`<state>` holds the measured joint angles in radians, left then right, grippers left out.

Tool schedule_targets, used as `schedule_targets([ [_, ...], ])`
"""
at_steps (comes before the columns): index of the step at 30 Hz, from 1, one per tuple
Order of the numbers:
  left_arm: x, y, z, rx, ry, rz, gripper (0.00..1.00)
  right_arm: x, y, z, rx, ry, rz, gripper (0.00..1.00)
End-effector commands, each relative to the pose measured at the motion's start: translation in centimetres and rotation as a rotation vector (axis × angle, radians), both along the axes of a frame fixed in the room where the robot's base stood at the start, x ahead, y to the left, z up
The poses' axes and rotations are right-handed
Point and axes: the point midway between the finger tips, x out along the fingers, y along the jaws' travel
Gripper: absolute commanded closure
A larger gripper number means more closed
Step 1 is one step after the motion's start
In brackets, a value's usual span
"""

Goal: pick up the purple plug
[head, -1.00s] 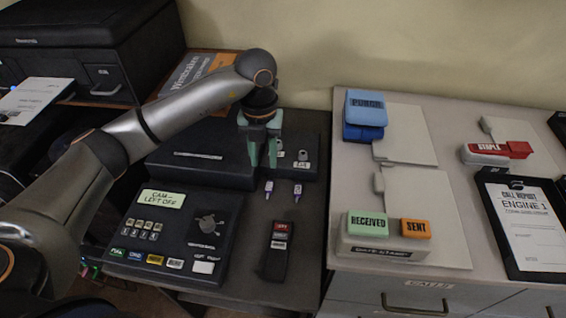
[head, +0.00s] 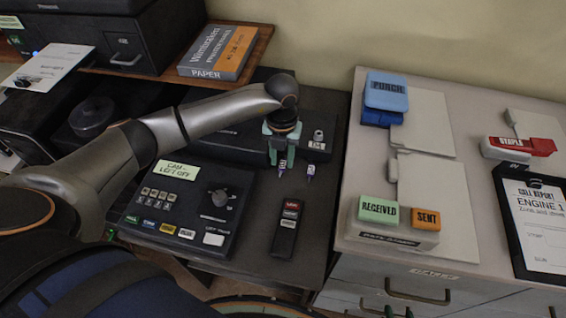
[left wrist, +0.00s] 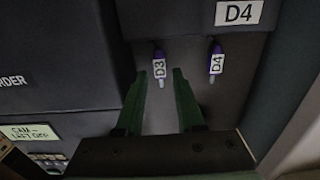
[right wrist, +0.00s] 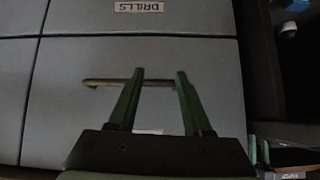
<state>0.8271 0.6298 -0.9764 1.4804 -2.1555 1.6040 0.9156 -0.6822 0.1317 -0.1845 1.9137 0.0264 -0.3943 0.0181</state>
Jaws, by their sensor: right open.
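Two small plugs with purple ends and white labels lie on the dark desk in front of a black box. The purple plug marked D3 (left wrist: 159,66) is at the left, and it shows in the head view (head: 281,172). The purple plug marked D4 (left wrist: 215,62) is at the right, also in the head view (head: 310,171). My left gripper (left wrist: 162,72) is open and points down at D3, which shows between its fingertips, not gripped. It also shows in the head view (head: 282,162). My right gripper (right wrist: 158,75) is open and empty before a drawer front.
A dark remote-like handset (head: 287,228) and a control panel (head: 190,205) stand nearer on the desk. The black box (head: 225,140) is behind the plugs. A grey cabinet (head: 455,200) with stamps and papers stands at the right. A drawer handle (right wrist: 105,82) is beyond my right fingers.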

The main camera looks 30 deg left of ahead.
Motion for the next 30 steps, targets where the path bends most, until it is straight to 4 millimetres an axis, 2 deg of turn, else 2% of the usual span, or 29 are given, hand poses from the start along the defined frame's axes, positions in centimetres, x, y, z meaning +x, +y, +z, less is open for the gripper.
schedule_targets([
  [4,0.0,-0.1,-1.6,-0.001,0.001,-0.001,0.62,0.1,0.0,0.1,0.0,-0.001,0.0,0.5],
  [12,0.0,0.0,-1.9,-0.001,-0.001,-0.002,0.62,0.1,0.0,0.1,0.0,-0.003,0.001,0.5],
  [22,0.0,0.0,-1.8,-0.001,-0.001,-0.001,1.0,0.2,0.0,0.2,0.0,-0.003,0.001,0.5],
  [30,0.0,0.0,-1.8,-0.001,-0.001,-0.001,1.0,0.2,0.0,0.2,-0.001,-0.004,0.0,0.5],
])
